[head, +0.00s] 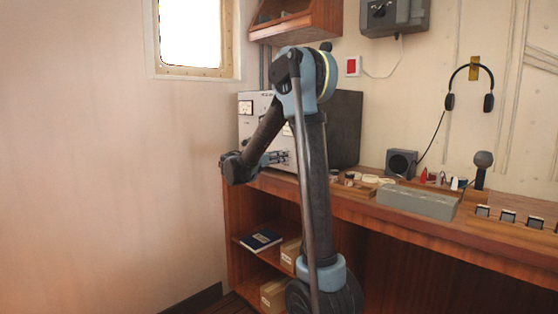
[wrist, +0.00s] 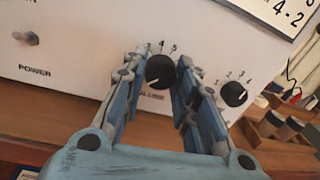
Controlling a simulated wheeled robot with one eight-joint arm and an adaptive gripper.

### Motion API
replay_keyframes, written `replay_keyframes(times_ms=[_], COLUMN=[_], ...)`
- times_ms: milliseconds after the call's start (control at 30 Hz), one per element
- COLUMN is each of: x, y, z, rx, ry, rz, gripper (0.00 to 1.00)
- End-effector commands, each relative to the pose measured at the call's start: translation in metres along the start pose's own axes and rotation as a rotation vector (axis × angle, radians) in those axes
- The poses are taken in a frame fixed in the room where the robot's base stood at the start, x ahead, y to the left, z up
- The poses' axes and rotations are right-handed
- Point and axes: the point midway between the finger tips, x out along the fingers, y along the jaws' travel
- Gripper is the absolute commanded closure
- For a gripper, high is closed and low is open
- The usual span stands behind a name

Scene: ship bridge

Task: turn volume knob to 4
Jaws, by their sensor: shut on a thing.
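The volume knob (wrist: 160,70) is a round black knob on the pale radio panel (wrist: 95,50). In the wrist view the numbers 3, 4 and 5 show above it, and its label below is partly covered. A light mark shows on the knob's lower part, but I cannot tell which number its pointer faces. My gripper (wrist: 161,61) has one finger on each side of the knob and is shut on it. In the head view my gripper (head: 279,158) is at the radio's front, and the knob is hidden there.
A second black knob (wrist: 233,94) with numbers 1 to 4 sits close to the right finger. A power toggle (wrist: 26,38) is at the left. The wooden desk (head: 440,228) holds a grey box (head: 417,203), a speaker (head: 401,163) and a microphone (head: 482,165).

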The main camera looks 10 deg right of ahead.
Motion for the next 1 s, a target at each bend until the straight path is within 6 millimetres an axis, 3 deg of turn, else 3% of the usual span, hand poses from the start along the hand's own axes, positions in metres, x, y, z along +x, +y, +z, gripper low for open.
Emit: replay_keyframes(times_ms=[267,1000], x=[-0.0003,-0.0002], y=[0.0015,-0.0006], z=[0.0014,0.0021], rx=[0.158,0.851], ry=[0.011,0.065], rz=[0.006,0.015], gripper=[0.96,0.96])
